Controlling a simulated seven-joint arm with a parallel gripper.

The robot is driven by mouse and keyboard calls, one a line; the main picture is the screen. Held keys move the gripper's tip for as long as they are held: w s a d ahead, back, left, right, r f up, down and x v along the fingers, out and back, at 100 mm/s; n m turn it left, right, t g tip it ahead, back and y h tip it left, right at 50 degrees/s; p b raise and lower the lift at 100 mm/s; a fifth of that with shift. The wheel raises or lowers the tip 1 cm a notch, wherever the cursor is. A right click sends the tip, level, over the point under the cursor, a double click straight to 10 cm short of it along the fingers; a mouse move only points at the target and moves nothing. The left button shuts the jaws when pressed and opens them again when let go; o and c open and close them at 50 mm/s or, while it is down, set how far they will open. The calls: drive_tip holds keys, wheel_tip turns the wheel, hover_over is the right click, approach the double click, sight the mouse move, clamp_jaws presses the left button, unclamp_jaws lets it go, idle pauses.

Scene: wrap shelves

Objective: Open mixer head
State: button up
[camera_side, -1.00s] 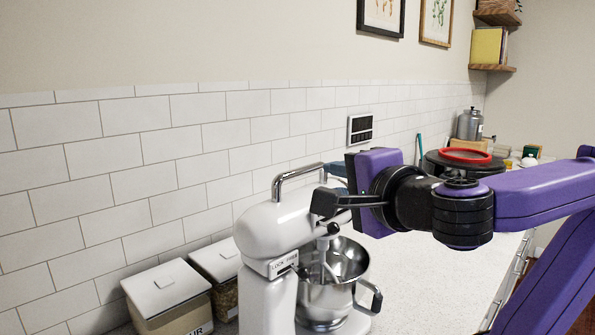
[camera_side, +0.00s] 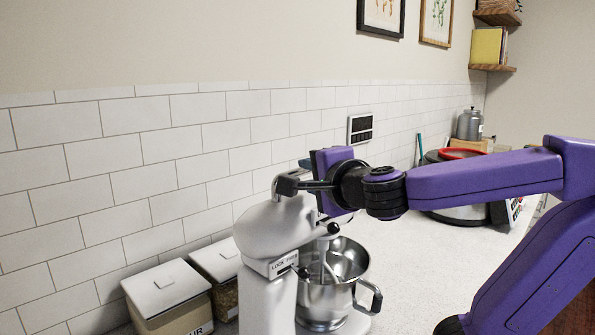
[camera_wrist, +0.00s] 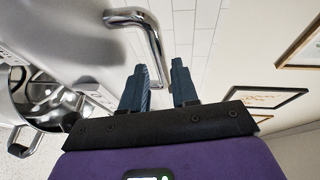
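The stand mixer is pale and glossy, with its head (camera_side: 265,232) lowered over a steel bowl (camera_side: 330,300). A chrome handle on top of the head is mostly hidden by my gripper in the side view. The handle (camera_wrist: 150,42) shows clearly in the wrist view, bent in an L shape. My gripper (camera_side: 288,186) is at the handle. In the wrist view my gripper (camera_wrist: 157,66) is open, and the bent end of the handle appears between the two fingers. I cannot tell whether they touch.
Two lidded containers (camera_side: 165,288) stand left of the mixer against the tiled wall (camera_side: 150,150). A round pot with a red-rimmed lid (camera_side: 458,154) stands farther back on the counter. The counter (camera_side: 425,260) right of the mixer is clear.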

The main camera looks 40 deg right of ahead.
sight(304, 172)
drive_tip(key=x, duration=0.6)
drive_tip(key=shift+w+d+f, duration=0.1)
drive_tip(key=shift+w+d, duration=0.05)
drive_tip(key=shift+w, duration=0.15)
clamp_jaws()
